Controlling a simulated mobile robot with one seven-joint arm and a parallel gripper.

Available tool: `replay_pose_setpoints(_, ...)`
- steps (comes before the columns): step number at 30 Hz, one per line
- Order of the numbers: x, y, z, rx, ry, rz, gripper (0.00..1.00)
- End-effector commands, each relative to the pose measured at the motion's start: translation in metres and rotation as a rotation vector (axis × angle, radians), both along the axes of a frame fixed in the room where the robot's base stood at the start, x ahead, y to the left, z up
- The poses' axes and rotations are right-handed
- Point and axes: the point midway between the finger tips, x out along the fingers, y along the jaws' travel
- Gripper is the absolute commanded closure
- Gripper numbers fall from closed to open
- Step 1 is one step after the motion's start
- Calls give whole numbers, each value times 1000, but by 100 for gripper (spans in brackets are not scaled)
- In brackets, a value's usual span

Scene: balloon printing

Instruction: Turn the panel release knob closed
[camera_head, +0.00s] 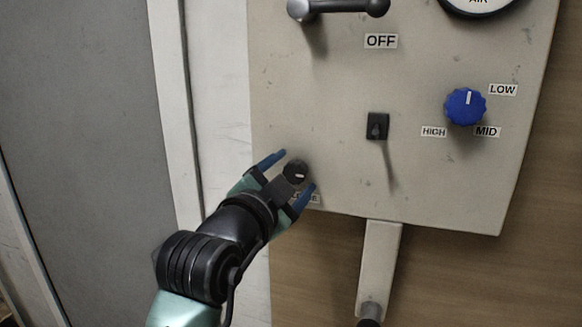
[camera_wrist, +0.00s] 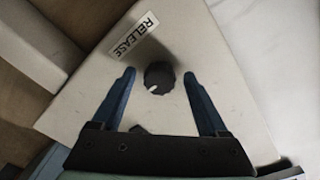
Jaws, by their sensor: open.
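The release knob (camera_head: 296,172) is small, round and black with a white mark, near the panel's lower left corner. It also shows in the wrist view (camera_wrist: 159,77), beside a RELEASE label (camera_wrist: 134,39). My gripper (camera_head: 299,171) is open, with its blue fingertips on either side of the knob in the head view. In the wrist view the blue fingers (camera_wrist: 158,76) stand left and right of the knob with gaps on both sides. Whether the fingertips touch the panel, I cannot tell. My gripper partly covers the label in the head view.
The beige panel (camera_head: 340,120) carries a blue dial (camera_head: 465,106) marked LOW, MID and HIGH, a black switch (camera_head: 377,126), a handle (camera_head: 338,7) above an OFF label, and a gauge (camera_head: 478,5). A pale bar (camera_head: 379,262) hangs below the panel. A grey door (camera_head: 80,130) is at left.

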Motion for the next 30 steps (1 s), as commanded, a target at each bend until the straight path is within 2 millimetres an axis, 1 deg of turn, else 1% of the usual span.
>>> replay_pose_setpoints(7, 1, -1, 0, 1, 0, 0, 23)
replay_pose_setpoints(8, 1, 0, 0, 1, 0, 0, 27)
replay_pose_setpoints(12, 1, 0, 0, 1, 0, 0, 52)
replay_pose_setpoints(20, 1, 0, 0, 0, 0, 0, 99)
replay_pose_setpoints(21, 1, 0, 0, 0, 0, 0, 100)
replay_pose_setpoints(30, 1, 0, -1, -32, 11, 0, 100)
